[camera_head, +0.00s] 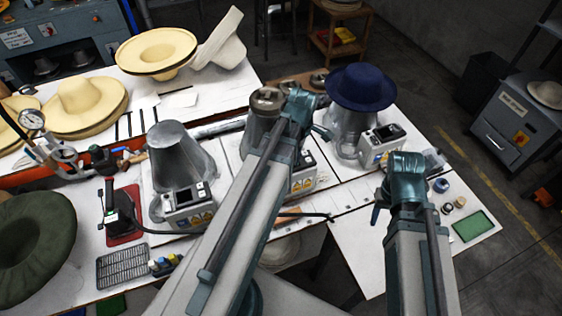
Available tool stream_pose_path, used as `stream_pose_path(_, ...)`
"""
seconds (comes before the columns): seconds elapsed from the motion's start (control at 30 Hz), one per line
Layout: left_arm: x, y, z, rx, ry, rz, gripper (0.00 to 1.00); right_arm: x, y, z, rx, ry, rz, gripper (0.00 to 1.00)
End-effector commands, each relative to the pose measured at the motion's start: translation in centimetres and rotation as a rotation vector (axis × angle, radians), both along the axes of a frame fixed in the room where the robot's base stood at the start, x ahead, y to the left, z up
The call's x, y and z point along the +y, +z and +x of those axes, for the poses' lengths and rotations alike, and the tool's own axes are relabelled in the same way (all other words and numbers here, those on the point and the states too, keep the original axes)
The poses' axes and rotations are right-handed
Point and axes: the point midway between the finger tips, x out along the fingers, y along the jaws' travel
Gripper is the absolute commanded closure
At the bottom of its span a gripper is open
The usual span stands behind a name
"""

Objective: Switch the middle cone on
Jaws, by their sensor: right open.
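The middle cone (258,126) is metal and stands between two other cones, partly hidden by my left arm. Its control box (303,176) shows to the right of that arm; its left part and any screen are covered. My left arm crosses the view from the bottom to the middle cone; its gripper is hidden. My right arm rises at the lower right. My right gripper (378,209) shows only as a small teal part left of the arm's top, open and apart from the boxes.
The left cone (180,160) is bare, with a control box (187,207). The right cone (346,128) bears a blue hat (361,88) and has its own box (382,147). A green hat (35,245) lies at the left. Straw-coloured hats (157,50) lie behind.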

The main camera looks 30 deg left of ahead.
Motion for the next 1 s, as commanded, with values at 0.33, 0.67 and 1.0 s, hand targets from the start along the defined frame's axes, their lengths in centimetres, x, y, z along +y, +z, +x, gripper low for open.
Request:
stream_pose_path(0.33,6.3,3.6,0.7,-0.020,0.596,-0.012,1.00,0.0,3.6,0.0,0.001,-0.002,0.001,0.50)
stream_pose_path(0.67,7.3,3.8,0.7,-0.023,0.706,-0.015,1.00,0.0,3.8,0.0,0.001,-0.003,0.001,0.50)
stream_pose_path(1.0,7.3,3.5,0.7,-0.023,0.702,-0.015,1.00,0.0,3.5,0.0,0.000,-0.003,0.001,0.50)
